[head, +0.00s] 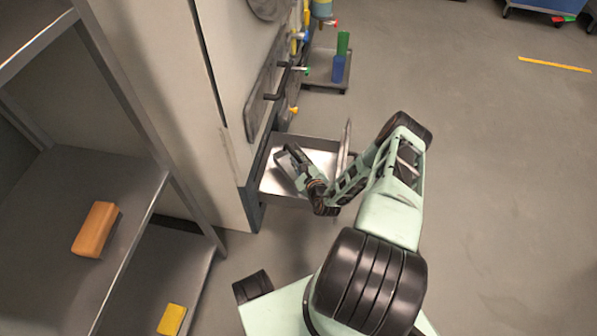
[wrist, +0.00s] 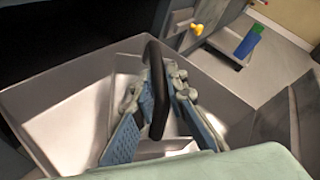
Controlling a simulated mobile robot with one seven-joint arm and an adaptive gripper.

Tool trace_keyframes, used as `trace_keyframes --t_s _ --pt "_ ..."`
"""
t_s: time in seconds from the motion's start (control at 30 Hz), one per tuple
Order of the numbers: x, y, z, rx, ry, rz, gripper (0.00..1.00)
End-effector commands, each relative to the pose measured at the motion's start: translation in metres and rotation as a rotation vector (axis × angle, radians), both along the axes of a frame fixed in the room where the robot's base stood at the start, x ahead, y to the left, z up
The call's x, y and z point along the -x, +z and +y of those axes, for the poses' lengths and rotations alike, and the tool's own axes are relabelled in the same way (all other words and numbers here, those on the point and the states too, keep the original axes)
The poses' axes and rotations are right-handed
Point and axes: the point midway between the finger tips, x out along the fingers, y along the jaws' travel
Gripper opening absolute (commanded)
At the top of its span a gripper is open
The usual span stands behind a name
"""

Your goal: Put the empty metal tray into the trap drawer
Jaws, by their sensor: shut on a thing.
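The trap drawer (head: 283,199) is pulled out from the tall pale cabinet, and its grey metal walls also show in the wrist view (wrist: 207,75). My gripper (head: 287,157) reaches down into the drawer opening. In the wrist view its two blue-padded fingers (wrist: 157,125) are shut on an upright black handle (wrist: 157,85). The handle seems to belong to the metal tray (wrist: 65,125), whose pale, empty inside shows below the fingers. Tray and drawer walls are hard to tell apart, and I cannot tell whether the tray rests on the drawer floor.
A thin grey upright panel (head: 346,145) stands at the drawer's right side, close to my arm. Shelves with an orange block (head: 96,229) and a yellow block (head: 171,319) stand at left.

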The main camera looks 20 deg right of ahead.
Motion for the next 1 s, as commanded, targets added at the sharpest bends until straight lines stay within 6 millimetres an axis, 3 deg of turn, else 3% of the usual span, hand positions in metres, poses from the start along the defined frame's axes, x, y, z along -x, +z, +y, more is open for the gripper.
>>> trace_keyframes --t_s 0.4,0.73,0.77,0.8,0.9,1.0 --pt "-0.001 -0.047 0.0 0.001 0.0 -0.003 0.0" --pt "-0.001 -0.048 0.0 0.001 0.001 -0.002 0.0" --pt "0.0 -0.049 0.0 0.001 0.0 -0.001 0.14" --pt "0.0 -0.048 0.0 0.001 0.0 -0.001 0.18" --pt "0.0 -0.048 0.0 0.001 0.0 -0.001 0.29" --pt "0.0 -0.048 0.0 0.001 0.0 -0.001 0.3"
